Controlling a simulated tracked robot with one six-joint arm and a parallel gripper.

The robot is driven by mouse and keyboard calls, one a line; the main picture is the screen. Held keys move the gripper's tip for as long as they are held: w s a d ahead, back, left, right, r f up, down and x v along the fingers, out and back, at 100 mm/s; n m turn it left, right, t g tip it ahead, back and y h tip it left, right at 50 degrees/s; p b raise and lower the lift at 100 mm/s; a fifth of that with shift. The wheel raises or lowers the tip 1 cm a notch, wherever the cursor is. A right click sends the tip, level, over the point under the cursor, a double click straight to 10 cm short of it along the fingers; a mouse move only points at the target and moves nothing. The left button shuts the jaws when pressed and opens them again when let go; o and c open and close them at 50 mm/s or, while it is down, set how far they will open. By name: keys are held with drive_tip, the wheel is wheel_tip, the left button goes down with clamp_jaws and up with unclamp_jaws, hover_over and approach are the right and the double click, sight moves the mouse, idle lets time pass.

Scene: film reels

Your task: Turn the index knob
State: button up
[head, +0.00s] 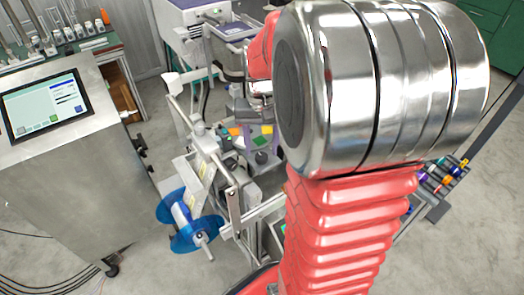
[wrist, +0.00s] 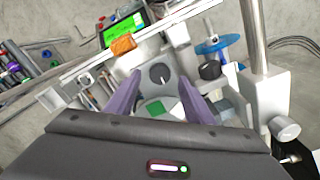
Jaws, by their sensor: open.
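A dark round knob (wrist: 160,74) with a white pointer mark sits on a light grey panel in the wrist view. It shows between the two purple fingers of my gripper (wrist: 160,80). The fingers are open and spread to either side of it, with nothing held. I cannot tell how far the fingertips are from the knob. A second black knob (wrist: 209,70) stands to its right, outside the fingers.
A green button (wrist: 155,108) and an orange block (wrist: 123,44) are close to the fingers. A lit green display (wrist: 122,30) stands behind. A blue reel (head: 187,218) is on the machine's front. A cabinet with a touchscreen (head: 46,104) stands left. A vertical metal post (wrist: 254,40) rises at right.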

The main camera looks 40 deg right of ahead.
sight(262, 158)
drive_tip(key=shift+f, duration=1.35)
drive_tip(key=shift+c, duration=0.2)
